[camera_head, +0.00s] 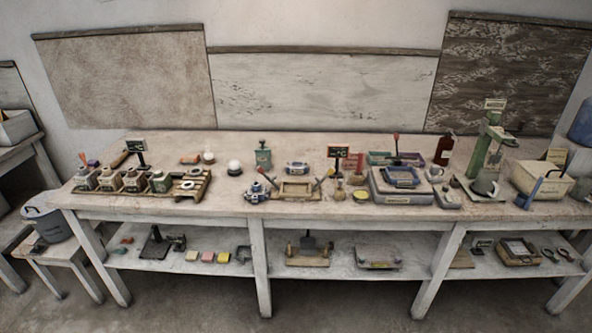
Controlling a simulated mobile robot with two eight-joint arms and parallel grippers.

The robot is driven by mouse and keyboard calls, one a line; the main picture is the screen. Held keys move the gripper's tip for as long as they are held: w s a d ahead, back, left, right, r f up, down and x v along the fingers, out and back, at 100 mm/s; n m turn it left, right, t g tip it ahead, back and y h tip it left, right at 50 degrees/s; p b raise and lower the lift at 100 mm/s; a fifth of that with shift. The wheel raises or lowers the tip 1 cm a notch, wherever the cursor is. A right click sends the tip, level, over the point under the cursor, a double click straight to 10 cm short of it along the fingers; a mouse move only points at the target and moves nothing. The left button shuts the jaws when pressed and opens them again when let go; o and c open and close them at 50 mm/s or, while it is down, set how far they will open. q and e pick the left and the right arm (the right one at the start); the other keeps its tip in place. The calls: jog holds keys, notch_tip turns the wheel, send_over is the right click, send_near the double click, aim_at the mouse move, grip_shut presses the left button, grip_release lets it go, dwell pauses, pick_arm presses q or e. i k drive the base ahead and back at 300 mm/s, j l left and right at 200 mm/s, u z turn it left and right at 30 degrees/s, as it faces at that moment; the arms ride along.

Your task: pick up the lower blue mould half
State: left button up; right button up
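Several blue pieces lie on the workbench, and at this size I cannot tell for sure which is the lower mould half. A small blue rounded piece (255,194) sits near the front edge, left of a wooden frame. A flat blue piece (297,168) lies behind that frame. A larger blue rectangular piece (402,177) rests on a grey box-like stand right of centre. Neither of my grippers is in view.
The long workbench (225,201) is crowded. Several bottles stand on a slatted rack (188,187) at left; a white sphere (234,167) stands behind. A green press (487,150) and a cream bin (541,180) are at right. The lower shelf (337,262) holds more items.

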aim_at(297, 166)
jog(key=i+l+z, duration=0.25)
jog(key=i, duration=0.75)
jog(key=i+z, duration=0.2)
jog(key=i, duration=0.75)
